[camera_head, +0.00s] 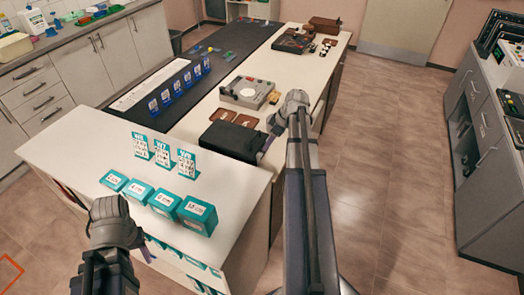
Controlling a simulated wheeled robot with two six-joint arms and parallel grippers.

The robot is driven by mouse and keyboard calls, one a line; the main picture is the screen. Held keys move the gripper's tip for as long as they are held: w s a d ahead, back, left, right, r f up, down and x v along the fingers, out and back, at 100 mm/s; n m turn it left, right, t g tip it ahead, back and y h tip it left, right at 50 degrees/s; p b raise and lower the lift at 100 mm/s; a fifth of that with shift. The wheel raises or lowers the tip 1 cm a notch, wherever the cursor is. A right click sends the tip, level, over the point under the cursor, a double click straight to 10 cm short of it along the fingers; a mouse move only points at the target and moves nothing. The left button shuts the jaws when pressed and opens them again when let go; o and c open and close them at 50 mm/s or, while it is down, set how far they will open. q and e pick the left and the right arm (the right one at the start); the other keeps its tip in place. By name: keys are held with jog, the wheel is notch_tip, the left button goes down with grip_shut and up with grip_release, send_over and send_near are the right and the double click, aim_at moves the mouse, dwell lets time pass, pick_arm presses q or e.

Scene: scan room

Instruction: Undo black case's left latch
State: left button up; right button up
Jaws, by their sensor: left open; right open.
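A black case (229,139), closed, lies on the white counter behind the teal boxes. Its latches are too small or hidden to make out from here. My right gripper (266,143) is open at the right end of the case, close to it; I cannot tell whether they touch. My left gripper (146,251) is open and low at the front edge of the counter, well apart from the case, with the teal boxes between.
Several teal boxes (163,201) and teal-framed cards (163,153) stand at the counter's near end. Brown trays (246,121) and a grey device (249,92) lie behind the case. Blue card holders (180,84) line the dark strip at left. The floor at right is clear.

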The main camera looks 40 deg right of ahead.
aim_at(261, 155)
jog(key=b+x, duration=0.7)
jog(key=shift+w+a+f, duration=0.1)
jog(key=shift+w+f, duration=0.05)
jog(key=shift+f, duration=0.2)
grip_shut()
dwell(0.4)
